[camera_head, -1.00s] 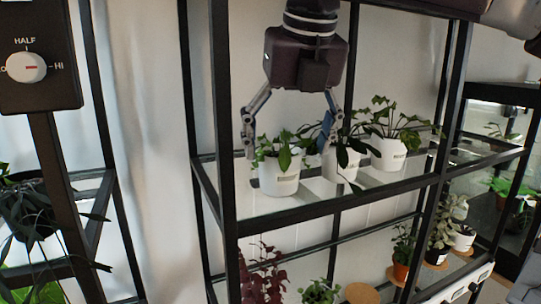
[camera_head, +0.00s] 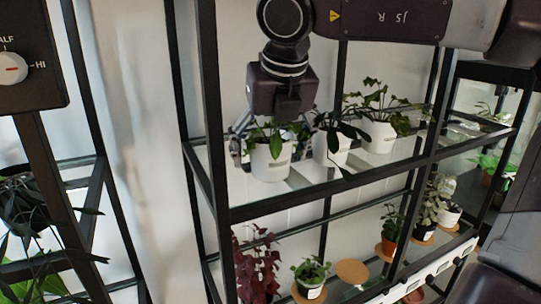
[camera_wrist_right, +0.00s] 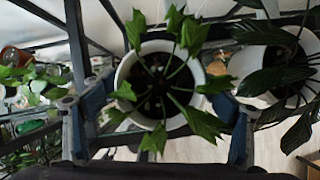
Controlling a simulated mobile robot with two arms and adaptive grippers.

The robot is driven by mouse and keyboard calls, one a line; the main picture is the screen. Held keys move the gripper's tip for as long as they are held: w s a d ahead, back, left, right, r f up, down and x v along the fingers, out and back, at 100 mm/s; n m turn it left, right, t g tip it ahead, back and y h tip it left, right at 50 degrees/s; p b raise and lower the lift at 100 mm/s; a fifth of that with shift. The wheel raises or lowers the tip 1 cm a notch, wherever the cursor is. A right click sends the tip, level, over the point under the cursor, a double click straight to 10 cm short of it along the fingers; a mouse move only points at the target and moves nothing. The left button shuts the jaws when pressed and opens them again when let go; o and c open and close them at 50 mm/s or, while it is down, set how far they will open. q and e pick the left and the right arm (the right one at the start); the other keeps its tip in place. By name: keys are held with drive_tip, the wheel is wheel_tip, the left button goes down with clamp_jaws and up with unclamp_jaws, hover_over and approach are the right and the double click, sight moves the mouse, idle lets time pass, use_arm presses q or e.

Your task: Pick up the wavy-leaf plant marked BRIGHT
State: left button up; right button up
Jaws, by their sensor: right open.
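Three white pots stand in a row on the glass upper shelf. The left pot (camera_head: 270,162) holds a green leafy plant (camera_head: 268,132); its grey label is too small to read. My right gripper (camera_head: 268,143) is low at this pot, its fingers open. In the right wrist view, the lobed, wavy-edged leaves (camera_wrist_right: 188,37) spread over the white pot (camera_wrist_right: 125,75), which sits between the two open fingers (camera_wrist_right: 156,140). I cannot tell whether the fingers touch it. The middle pot (camera_head: 331,148) and right pot (camera_head: 380,137) also hold green plants. My left gripper is not in view.
The middle pot's long dark leaves (camera_wrist_right: 275,78) reach close to my right finger. Black frame posts (camera_head: 212,110) bound the shelf. The lower level holds a purple-leaved plant (camera_head: 256,265), several small pots and an empty cork disc (camera_head: 352,271). A dial box (camera_head: 30,60) stands at left.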

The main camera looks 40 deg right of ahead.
drive_tip(key=shift+s, duration=0.1)
drive_tip(key=shift+c, duration=0.9)
drive_tip(key=c, duration=1.4)
drive_tip(key=shift+r, duration=0.15)
